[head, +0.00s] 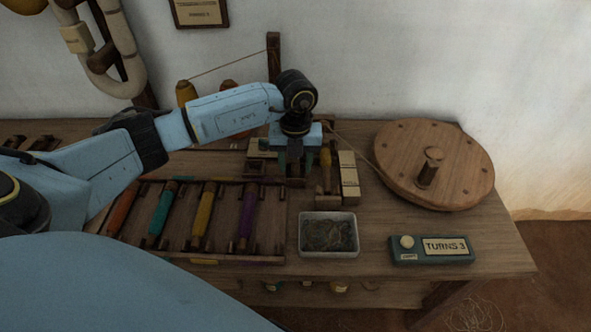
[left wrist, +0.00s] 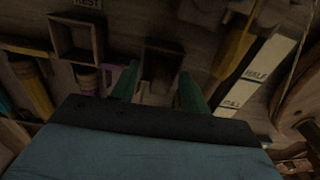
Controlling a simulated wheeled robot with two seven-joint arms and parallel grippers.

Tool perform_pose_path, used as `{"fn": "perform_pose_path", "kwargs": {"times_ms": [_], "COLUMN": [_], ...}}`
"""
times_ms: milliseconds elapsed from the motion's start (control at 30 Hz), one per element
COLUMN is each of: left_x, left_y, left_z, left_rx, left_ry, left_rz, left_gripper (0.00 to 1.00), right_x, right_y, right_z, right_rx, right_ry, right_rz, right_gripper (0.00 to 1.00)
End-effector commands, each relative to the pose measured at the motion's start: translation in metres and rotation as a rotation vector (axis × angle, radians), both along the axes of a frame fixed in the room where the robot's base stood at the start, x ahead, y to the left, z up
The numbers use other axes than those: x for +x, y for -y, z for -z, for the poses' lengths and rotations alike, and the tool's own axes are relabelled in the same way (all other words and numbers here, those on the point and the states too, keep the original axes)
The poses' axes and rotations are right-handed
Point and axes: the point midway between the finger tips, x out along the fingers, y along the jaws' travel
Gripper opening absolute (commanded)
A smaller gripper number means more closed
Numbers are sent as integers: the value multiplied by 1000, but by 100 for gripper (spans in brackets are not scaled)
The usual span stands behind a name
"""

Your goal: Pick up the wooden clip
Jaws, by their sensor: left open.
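My left gripper (head: 295,165) is over the back middle of the wooden bench, pointing down. In the left wrist view its two green fingers (left wrist: 158,80) are apart, with nothing seen held between them. A small dark brown wooden piece (left wrist: 162,58) shows between and just beyond the fingertips; it looks like the wooden clip, but the dim picture leaves this unsure. In the head view the gripper mostly hides that spot. I cannot tell whether the fingers touch the piece. My right gripper is not in view.
A rack (head: 272,225) with several coloured bobbins lies left. A grey metal tray (head: 328,252) and a box marked TURNS 3 (head: 432,250) are in front. A round wooden wheel (head: 455,165) stands right. Pale labelled blocks (head: 349,178) are close beside the gripper. A square wooden holder (left wrist: 76,24) is nearby.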

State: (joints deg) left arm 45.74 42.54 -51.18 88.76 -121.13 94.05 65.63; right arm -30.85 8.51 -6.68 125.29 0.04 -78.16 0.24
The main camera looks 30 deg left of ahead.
Motion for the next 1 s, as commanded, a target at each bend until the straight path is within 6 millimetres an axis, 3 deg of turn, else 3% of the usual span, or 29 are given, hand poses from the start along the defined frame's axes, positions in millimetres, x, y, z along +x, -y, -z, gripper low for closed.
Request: {"fn": "perform_pose_path", "kwargs": {"times_ms": [167, 500, 900, 1000], "left_x": [0, 0, 0, 1], "left_y": [0, 0, 0, 0], "left_z": [0, -1, -8, -17], "left_rx": [0, 0, 1, 1], "left_ry": [0, 0, 1, 3], "left_rz": [0, 0, 1, 1], "left_gripper": [44, 0, 0, 0], "right_x": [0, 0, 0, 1], "right_y": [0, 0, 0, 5], "right_z": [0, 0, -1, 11], "right_rx": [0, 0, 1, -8], "right_ry": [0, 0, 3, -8], "right_rz": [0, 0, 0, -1], "right_gripper": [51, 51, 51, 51]}}
